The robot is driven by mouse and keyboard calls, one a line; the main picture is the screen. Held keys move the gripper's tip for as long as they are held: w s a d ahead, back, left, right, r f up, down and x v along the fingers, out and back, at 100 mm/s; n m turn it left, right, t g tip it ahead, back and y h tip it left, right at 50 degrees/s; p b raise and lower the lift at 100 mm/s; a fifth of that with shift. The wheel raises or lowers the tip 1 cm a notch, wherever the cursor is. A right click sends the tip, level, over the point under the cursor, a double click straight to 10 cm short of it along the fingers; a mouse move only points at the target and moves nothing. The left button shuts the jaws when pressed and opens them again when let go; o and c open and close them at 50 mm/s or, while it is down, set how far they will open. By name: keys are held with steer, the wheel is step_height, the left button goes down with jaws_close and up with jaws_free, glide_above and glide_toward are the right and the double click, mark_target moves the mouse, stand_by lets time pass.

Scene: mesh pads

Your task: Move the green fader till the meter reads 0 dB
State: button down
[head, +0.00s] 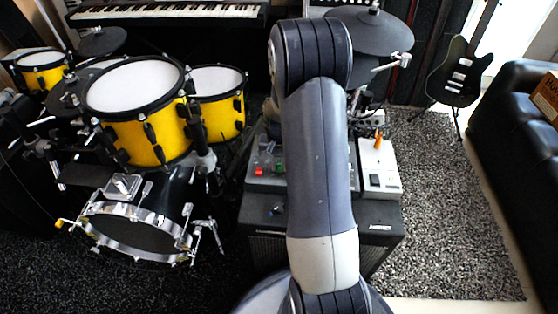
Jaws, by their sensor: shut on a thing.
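A grey panel (262,182) lies on top of a black amplifier and is partly hidden behind my arm. A small red cap (259,171) and a small green cap (279,168) show on it, just left of my arm. The green one looks like the green fader; its exact setting is too small to read. I cannot make out a meter or its reading. My arm crosses the middle of the view, and my gripper is hidden behind it.
The black amplifier (376,224) stands on a speckled carpet. A white box (389,160) with an orange object (378,140) is right of my arm. A yellow drum kit (150,142) is close on the left. A guitar (460,75) and black sofa (515,120) are at right.

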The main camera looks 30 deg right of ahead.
mark_target(279, 167)
steer(key=c, duration=1.4)
jaws_free()
step_height(279, 167, up, 11)
steer(key=p, duration=0.3)
steer(key=shift+f, duration=0.1)
stand_by(0.4)
